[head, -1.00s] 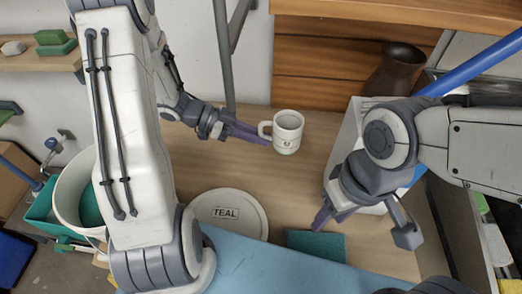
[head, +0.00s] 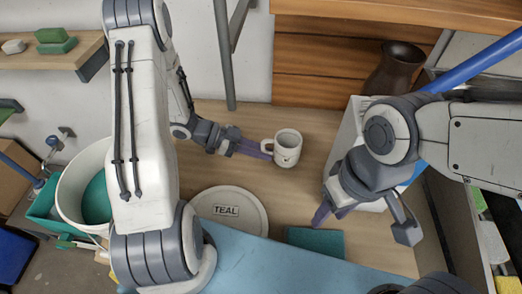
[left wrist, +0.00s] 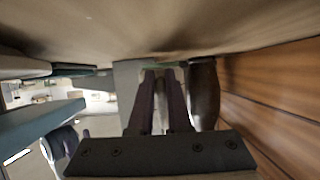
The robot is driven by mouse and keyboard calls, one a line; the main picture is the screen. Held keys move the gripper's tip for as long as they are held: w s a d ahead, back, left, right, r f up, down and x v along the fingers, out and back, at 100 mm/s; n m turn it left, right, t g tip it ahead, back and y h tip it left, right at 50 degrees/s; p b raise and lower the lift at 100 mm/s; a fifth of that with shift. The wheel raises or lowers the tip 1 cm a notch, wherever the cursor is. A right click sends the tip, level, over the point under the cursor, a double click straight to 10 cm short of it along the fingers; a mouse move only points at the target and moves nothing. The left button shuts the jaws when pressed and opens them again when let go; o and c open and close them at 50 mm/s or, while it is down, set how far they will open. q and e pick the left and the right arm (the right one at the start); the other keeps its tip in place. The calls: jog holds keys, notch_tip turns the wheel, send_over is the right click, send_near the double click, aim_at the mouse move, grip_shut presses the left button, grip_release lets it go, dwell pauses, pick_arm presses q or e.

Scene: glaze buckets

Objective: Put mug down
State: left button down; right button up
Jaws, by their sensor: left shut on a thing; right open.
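A white mug (head: 287,148) with a small dark mark is upright over the wooden table (head: 232,118) in the head view. My left gripper (head: 263,151) reaches in from the left and is shut on the mug's handle side. I cannot tell whether the mug's base touches the table. In the left wrist view my left fingers (left wrist: 163,100) show, but I cannot make out the mug clearly. My right gripper (head: 331,213) is open and empty near the table's right side.
A white round lid (head: 228,218) labelled TEAL and a teal pad (head: 316,241) lie near the table's front. A pale box (head: 346,137) stands at the right, with a dark vase (head: 395,68) behind it. A white bucket (head: 75,190) is at the left. Table between mug and lid is clear.

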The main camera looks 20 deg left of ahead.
pick_arm(q)
jog(key=shift+f, duration=0.45)
jog(key=c, duration=0.9)
grip_release()
jog(key=shift+o, duration=0.2)
jog(key=shift+r, duration=0.4)
jog(key=b+v, duration=0.1)
jog(key=v, duration=1.1)
jog(key=shift+r, duration=0.25)
